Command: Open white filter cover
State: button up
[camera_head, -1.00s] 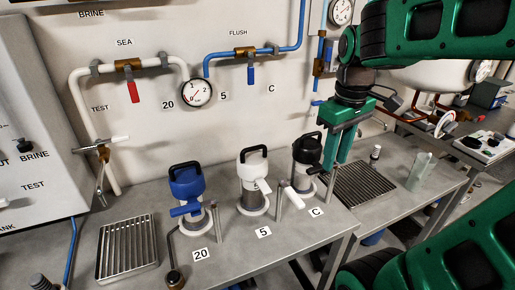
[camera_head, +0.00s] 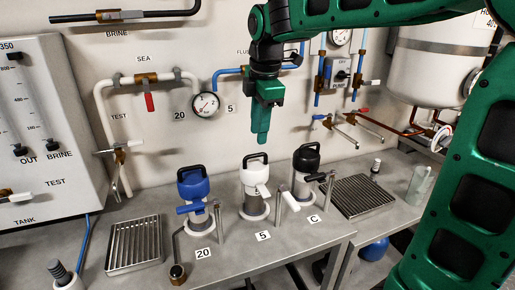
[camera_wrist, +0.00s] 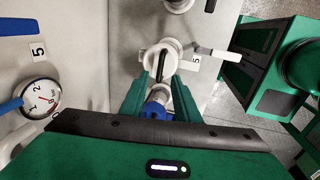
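The white filter cover (camera_head: 255,173), with a black loop handle on top, sits upright on the middle filter housing beside the "5" label. It also shows in the wrist view (camera_wrist: 161,60), just beyond the fingertips. My gripper (camera_head: 260,141) points down above and slightly behind it in the head view, apart from it. In the wrist view my gripper (camera_wrist: 161,82) has its two green fingers spread, with nothing held between them. A white side handle (camera_head: 263,190) projects at the front of the cover.
A blue-covered filter (camera_head: 193,184) stands left and a black-covered one (camera_head: 306,158) right, both close by. Thin upright posts stand between them. The wall behind carries a gauge (camera_head: 206,105) and pipes. Drip trays (camera_head: 134,244) (camera_head: 363,196) lie at either side.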

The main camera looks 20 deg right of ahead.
aim_at(258, 154)
jog(key=f, duration=0.3)
jog(key=w+f, duration=0.1)
jog(key=f, duration=0.2)
jog(key=shift+w+d+f, duration=0.1)
jog(key=shift+f, duration=0.1)
grip_shut()
jog(key=shift+d, duration=0.1)
